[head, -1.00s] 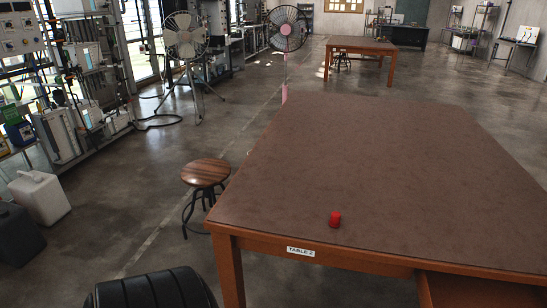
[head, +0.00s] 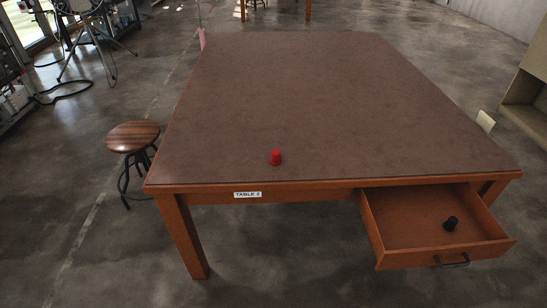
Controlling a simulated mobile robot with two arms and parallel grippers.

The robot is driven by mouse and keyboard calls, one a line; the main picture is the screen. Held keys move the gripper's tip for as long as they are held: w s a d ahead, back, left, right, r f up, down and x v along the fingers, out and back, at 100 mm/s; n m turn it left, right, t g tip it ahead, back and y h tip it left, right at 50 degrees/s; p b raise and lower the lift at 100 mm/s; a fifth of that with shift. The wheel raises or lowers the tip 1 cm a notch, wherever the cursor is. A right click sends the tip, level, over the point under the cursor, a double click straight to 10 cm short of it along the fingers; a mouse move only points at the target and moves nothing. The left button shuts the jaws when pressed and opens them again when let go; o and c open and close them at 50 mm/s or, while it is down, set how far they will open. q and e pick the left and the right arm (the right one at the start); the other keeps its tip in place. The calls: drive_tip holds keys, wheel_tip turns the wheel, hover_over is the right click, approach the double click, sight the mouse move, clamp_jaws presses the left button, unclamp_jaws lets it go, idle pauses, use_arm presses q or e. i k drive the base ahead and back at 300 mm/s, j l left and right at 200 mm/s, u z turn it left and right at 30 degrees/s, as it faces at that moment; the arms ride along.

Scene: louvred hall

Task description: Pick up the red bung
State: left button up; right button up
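The red bung (head: 275,158) stands on the brown top of the table (head: 290,95), near its front edge and left of the middle. It is a small red piece and nothing touches it. Neither of my grippers shows in the head view.
A drawer (head: 400,234) is pulled out at the table's front right, with a small black object (head: 450,223) in it. A round wooden stool (head: 133,137) stands at the table's left. A label (head: 248,194) marks the front edge. The rest of the tabletop is bare.

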sight(275, 160)
drive_tip(key=i+l+u, duration=0.25)
drive_tip(key=i+l, duration=0.2)
drive_tip(key=l, duration=0.25)
drive_tip(key=i+l+u, duration=0.15)
drive_tip(key=l, duration=0.2)
drive_tip(key=i, duration=0.05)
